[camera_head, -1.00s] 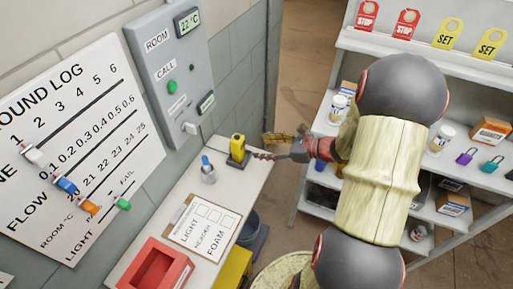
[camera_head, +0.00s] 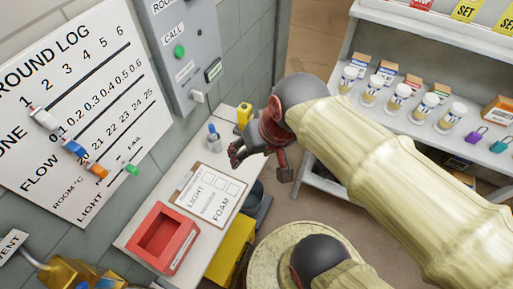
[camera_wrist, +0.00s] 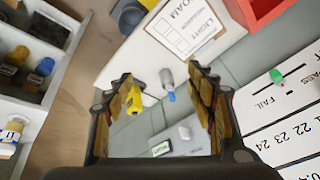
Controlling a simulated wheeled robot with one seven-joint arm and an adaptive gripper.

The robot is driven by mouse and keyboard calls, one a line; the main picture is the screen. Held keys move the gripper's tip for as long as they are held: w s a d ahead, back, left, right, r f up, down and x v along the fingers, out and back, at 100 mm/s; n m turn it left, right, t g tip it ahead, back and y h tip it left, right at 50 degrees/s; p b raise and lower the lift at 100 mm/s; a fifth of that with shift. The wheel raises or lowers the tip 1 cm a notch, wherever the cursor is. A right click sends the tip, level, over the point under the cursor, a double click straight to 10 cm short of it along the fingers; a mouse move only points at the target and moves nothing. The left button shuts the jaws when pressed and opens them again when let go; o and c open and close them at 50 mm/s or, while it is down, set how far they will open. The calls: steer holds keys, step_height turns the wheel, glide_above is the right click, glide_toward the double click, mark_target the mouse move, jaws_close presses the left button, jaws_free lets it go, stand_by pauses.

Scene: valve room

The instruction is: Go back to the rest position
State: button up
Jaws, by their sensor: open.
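My gripper (camera_head: 261,165) hangs above the right edge of the white desk (camera_head: 178,190), its fingers spread and pointing down. In the wrist view my gripper (camera_wrist: 166,100) shows both fingers wide apart with nothing held between them. The grey holder with a blue-topped item (camera_head: 214,143) and the yellow device (camera_head: 244,114) stand on the desk beyond the fingers, apart from them. My arm reaches in from the lower right and covers part of the room. No rest position is marked in view.
A red tray (camera_head: 163,238) and a clipboard (camera_head: 211,193) lie on the desk. A wall board with sliders (camera_head: 75,115) and a grey call panel (camera_head: 182,50) are at the left. A shelf with several jars (camera_head: 400,97) and padlocks stands at the right. A yellow bin (camera_head: 230,248) is below the desk.

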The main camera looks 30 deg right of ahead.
steer(key=shift+s+d+r+n+t+h, duration=0.2)
steer(key=shift+r+n+t+h, duration=0.1)
steer(key=shift+r+n, duration=0.25)
steer(key=shift+s+d+r+n+t+h, duration=0.2)
steer(key=shift+r+n+t, duration=0.1)
steer(key=shift+r+n, duration=0.25)
stand_by(1.3)
